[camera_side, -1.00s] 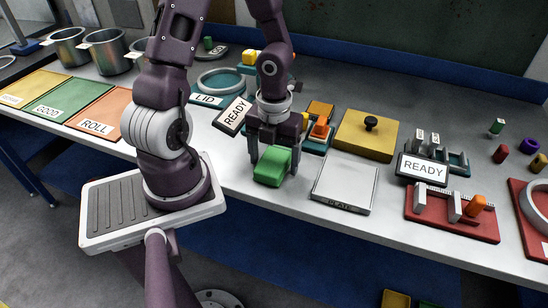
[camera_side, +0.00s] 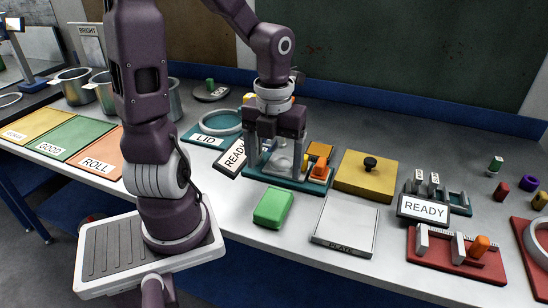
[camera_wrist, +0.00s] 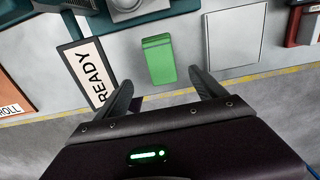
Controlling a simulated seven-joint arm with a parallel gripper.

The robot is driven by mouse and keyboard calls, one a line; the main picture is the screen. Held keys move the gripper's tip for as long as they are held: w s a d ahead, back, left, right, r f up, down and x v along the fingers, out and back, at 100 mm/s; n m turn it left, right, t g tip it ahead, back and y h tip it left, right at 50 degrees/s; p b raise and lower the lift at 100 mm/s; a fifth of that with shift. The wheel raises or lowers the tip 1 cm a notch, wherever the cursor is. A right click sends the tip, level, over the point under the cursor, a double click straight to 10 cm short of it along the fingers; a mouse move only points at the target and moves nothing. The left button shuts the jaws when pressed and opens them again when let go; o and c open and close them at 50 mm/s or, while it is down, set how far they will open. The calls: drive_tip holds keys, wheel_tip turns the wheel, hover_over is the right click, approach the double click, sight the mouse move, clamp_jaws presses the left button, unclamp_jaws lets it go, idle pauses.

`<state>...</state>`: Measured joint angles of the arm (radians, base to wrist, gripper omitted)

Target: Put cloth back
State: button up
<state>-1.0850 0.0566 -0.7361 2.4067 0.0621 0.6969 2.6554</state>
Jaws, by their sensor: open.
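A green folded block, which I take to be the cloth (camera_side: 273,207), lies on the grey table near its front edge, left of the plate. It also shows in the wrist view (camera_wrist: 159,60), below the dark teal fixture.
The pale plate (camera_side: 346,222) lies right of the cloth. A READY sign (camera_side: 232,155) stands to the left, beside the LID tray (camera_side: 205,138). A yellow block with a black knob (camera_side: 366,178) is behind the plate.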

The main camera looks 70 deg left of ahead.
drive_tip(key=s+d+r+n+t, duration=0.2)
drive_tip(key=s+d+r+n, duration=0.1)
drive_tip(key=n, duration=1)
drive_tip(key=s+d+r+n+t, duration=0.3)
drive_tip(key=r+n, duration=0.5)
drive_tip(key=n, duration=0.6)
drive_tip(key=shift+s+d+t, duration=0.3)
drive_tip(key=shift+s+d, duration=0.15)
drive_tip(key=shift+d, duration=0.7)
